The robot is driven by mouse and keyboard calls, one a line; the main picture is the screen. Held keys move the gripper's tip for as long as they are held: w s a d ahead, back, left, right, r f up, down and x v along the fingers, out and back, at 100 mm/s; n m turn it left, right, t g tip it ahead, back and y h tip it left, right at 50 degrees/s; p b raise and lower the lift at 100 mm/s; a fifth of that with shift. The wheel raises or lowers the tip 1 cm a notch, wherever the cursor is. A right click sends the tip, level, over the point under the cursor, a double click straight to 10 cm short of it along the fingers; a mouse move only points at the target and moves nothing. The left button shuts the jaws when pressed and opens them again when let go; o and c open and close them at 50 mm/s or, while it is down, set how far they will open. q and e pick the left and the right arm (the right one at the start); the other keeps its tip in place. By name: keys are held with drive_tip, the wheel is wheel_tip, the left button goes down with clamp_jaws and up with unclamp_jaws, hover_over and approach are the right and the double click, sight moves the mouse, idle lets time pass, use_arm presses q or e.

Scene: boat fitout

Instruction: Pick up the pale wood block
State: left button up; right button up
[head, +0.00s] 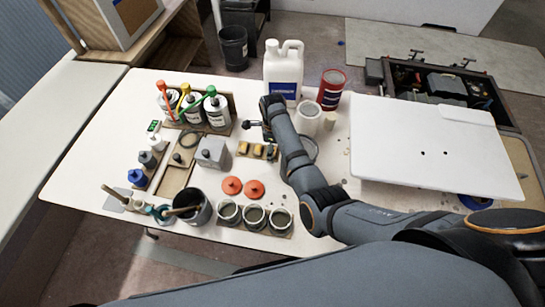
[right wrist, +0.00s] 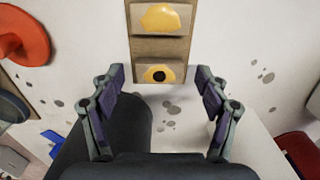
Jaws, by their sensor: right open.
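A brown wooden holder (head: 249,157) with yellow-topped pieces lies mid-table. In the right wrist view, the holder (right wrist: 160,48) carries a pale piece with a yellow top (right wrist: 160,17) and a nearer piece with a yellow top and a dark round spot (right wrist: 159,74). I cannot tell for certain which piece is the pale wood block. My right gripper (right wrist: 160,82) is open and empty, its fingers on either side of the holder's near end. In the head view the right gripper (head: 252,124) is just beyond the holder. My left gripper is not in view.
Two orange-red discs (head: 243,187) and several open jars (head: 254,216) lie nearer. A grey box (head: 212,152) stands left of the holder. Beyond are a white jug (head: 283,85), a white cup (head: 308,116) and a red can (head: 331,89). A white panel (head: 430,145) lies right.

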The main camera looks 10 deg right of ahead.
drive_tip(key=c, duration=0.9)
